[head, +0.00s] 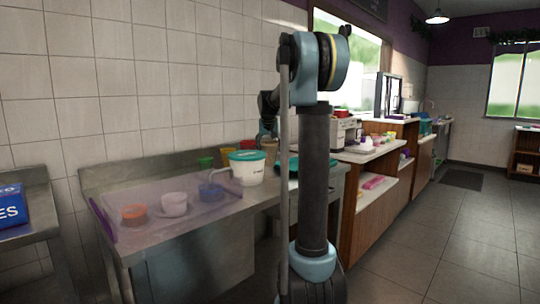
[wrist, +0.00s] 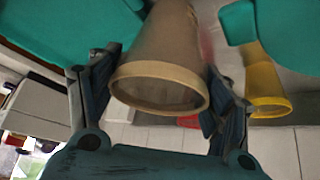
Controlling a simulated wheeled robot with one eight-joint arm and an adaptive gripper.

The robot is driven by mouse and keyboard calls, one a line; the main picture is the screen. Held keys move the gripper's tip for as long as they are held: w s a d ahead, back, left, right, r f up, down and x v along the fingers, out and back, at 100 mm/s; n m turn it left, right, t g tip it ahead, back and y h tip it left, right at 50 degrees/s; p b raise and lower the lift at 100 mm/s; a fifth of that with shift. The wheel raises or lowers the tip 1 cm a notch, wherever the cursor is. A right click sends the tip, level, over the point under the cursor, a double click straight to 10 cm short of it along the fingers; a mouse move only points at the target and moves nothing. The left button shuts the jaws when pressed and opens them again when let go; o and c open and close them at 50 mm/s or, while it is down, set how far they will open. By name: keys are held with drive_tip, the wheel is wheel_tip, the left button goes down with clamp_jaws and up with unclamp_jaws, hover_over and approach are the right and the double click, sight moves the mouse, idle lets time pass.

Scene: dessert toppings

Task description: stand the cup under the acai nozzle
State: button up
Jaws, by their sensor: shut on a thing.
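A tan cup (wrist: 158,55) fills the middle of the wrist view, its wide rim toward the bottom of the picture. My gripper (wrist: 162,72) is shut on it, one finger on each side. In the head view my gripper (head: 267,133) is behind my arm column, and the tan cup (head: 270,153) shows small just below it, beside the white tub. A pale machine (head: 346,130) stands on the counter farther right, partly hidden by my arm. I cannot make out an acai nozzle in either view.
A white tub with a teal lid (head: 246,172) stands on the steel counter (head: 205,232). A clear-covered tray of small bowls (head: 174,204) is to the left. The floor (head: 440,240) at right is clear.

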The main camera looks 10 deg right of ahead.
sight(269, 151)
drive_tip(key=shift+f, duration=1.45)
drive_tip(key=o, duration=1)
drive_tip(key=shift+c, duration=0.2)
